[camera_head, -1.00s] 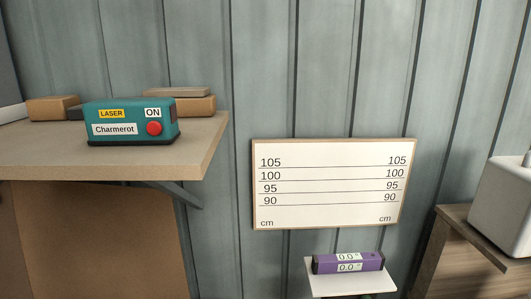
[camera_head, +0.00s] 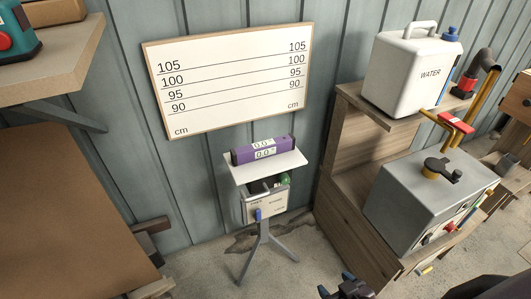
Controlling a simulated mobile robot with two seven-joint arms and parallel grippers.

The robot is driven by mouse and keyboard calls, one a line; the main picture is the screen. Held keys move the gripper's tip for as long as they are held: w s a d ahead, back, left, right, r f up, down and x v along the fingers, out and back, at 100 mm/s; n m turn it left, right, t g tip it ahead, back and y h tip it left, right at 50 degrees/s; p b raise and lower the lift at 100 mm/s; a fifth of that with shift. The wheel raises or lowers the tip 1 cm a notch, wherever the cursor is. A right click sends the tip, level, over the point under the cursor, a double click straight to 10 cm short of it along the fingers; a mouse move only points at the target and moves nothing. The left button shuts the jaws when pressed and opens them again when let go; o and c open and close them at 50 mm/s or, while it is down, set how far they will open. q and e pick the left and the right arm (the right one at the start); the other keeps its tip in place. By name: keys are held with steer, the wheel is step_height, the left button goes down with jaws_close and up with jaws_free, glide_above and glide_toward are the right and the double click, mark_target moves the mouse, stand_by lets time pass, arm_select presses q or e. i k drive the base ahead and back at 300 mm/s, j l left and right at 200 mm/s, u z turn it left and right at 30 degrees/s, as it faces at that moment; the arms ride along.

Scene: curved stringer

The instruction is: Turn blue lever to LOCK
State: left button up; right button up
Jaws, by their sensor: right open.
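A small blue lever (camera_head: 258,214) shows on the front of a pale box (camera_head: 268,203) on a grey tripod stand (camera_head: 263,245). The lever seems to point down. The box's lettering is too small to read surely, so I cannot tell which mark the lever is at. My right gripper (camera_head: 343,287) is at the bottom edge, partly cut off, to the right of and nearer than the stand. It is open, clear of the lever, and nothing shows in it. My left gripper is not in view.
A purple level (camera_head: 263,150) lies on the white plate (camera_head: 240,172) above the box. A height board (camera_head: 230,80) hangs behind. At right, a wooden bench (camera_head: 345,195) holds a grey machine (camera_head: 400,190) and a water canister (camera_head: 405,75).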

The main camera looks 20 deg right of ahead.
mark_target(257, 217)
steer(key=i+j+z, duration=0.1)
steer(key=j+z, duration=0.2)
steer(key=j, duration=0.95)
steer(key=j+z, duration=0.3)
steer(key=j, duration=0.9)
